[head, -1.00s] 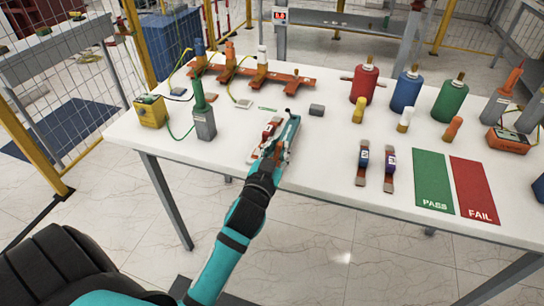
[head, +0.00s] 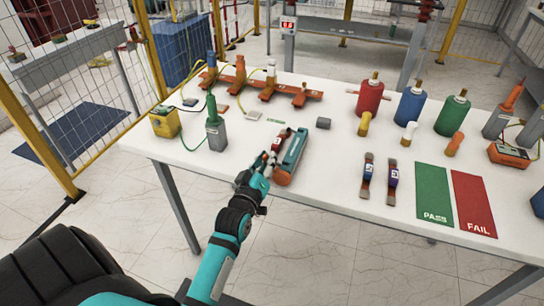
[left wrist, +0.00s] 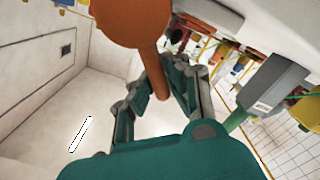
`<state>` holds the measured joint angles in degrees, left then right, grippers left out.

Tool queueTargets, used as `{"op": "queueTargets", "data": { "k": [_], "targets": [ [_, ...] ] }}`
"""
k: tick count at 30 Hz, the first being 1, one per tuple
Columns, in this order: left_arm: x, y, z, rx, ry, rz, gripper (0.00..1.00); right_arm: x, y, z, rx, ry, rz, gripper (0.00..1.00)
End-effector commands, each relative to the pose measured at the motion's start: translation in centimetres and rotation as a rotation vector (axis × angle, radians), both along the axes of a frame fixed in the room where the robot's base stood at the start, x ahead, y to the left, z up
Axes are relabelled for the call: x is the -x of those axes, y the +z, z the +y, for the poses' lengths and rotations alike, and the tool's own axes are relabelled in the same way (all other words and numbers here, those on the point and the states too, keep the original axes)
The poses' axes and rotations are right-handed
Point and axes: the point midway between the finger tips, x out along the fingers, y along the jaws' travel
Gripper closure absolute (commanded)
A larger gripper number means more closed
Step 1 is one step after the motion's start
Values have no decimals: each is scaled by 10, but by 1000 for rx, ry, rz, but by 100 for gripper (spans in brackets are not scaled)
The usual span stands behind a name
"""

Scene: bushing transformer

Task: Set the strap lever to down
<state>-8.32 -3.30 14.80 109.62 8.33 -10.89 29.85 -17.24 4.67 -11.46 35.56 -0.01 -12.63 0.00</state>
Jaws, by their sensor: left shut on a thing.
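My left gripper (head: 266,161) is at the near edge of the white table, just left of a teal box with an orange end (head: 291,157). In the left wrist view my left gripper (left wrist: 158,88) is shut on the stem of an orange lever (left wrist: 137,22), which has a wide round head. A small strap piece with a red label (head: 278,140) lies beside the teal box, just beyond the gripper. The gripper hides part of it, and I cannot tell how it joins the lever. My right gripper is not in view.
Two labelled strap pieces (head: 367,177) lie right of the teal box, then a green PASS mat (head: 433,193) and a red FAIL mat (head: 473,203). A grey block with a green top (head: 215,134) stands left. Red, blue and green bushings (head: 410,107) stand behind.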

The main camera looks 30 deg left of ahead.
Motion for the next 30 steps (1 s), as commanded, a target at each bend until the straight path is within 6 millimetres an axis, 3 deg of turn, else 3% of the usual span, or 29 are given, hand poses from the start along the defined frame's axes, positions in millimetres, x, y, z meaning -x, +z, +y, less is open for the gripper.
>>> {"op": "queueTargets", "data": {
  "k": [10,25,26,30],
  "targets": [
    [1,-5,6,120,0,-30,100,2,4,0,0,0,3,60],
    [1,-6,6,136,-1,-35,100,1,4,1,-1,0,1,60],
    [1,-6,6,135,-1,-35,86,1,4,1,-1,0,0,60],
    [1,-6,6,135,0,-34,68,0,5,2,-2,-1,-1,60]
  ]
}}
